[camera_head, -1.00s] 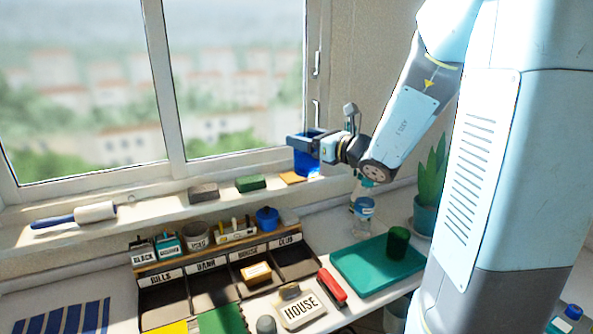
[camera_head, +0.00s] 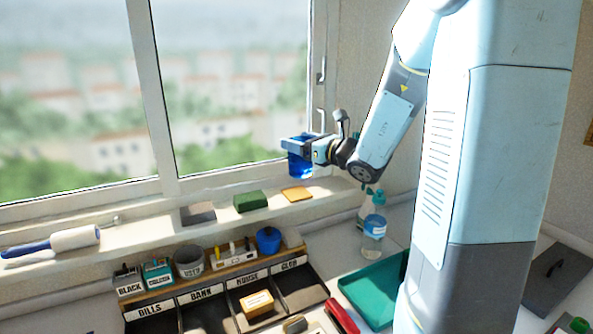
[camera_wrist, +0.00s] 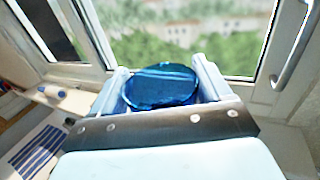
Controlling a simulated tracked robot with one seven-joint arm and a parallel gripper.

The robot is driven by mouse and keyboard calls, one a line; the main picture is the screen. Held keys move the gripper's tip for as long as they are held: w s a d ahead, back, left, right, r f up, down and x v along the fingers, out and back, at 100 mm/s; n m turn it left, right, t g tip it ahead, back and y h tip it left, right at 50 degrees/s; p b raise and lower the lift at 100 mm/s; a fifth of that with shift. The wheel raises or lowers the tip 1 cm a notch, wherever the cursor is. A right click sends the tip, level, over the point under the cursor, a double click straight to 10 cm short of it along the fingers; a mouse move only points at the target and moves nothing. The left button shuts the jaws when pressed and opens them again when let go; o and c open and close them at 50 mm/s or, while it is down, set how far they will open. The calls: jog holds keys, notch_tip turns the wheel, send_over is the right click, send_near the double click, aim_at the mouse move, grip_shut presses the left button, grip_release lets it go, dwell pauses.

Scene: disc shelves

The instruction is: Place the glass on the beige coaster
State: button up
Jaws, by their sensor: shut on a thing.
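A blue glass (camera_head: 300,165) is held upright in my gripper (camera_head: 301,146) above the window sill. In the wrist view the glass (camera_wrist: 160,86) sits between the two fingers of my gripper (camera_wrist: 161,90), which are shut on it. The beige coaster (camera_head: 297,194), a flat tan square, lies on the sill just below the glass and slightly toward the viewer. There is a gap between the glass and the coaster in the head view. The coaster is hidden in the wrist view.
On the sill left of the coaster are a green block (camera_head: 251,202), a grey block (camera_head: 199,213) and a paint roller (camera_head: 72,239). A spray bottle (camera_head: 374,235) stands below the sill to the right. The window frame (camera_head: 240,160) is close behind.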

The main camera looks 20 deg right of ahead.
jog(key=w+f, duration=0.3)
jog(key=w+d+f, duration=0.1)
jog(key=w+f, duration=0.6)
jog(key=f, duration=0.1)
jog(key=shift+w+d+f, duration=0.15)
jog(key=shift+d+f, duration=0.1)
jog(key=shift+d, duration=0.05)
jog(key=o, duration=1.7)
jog(key=shift+r, duration=0.1)
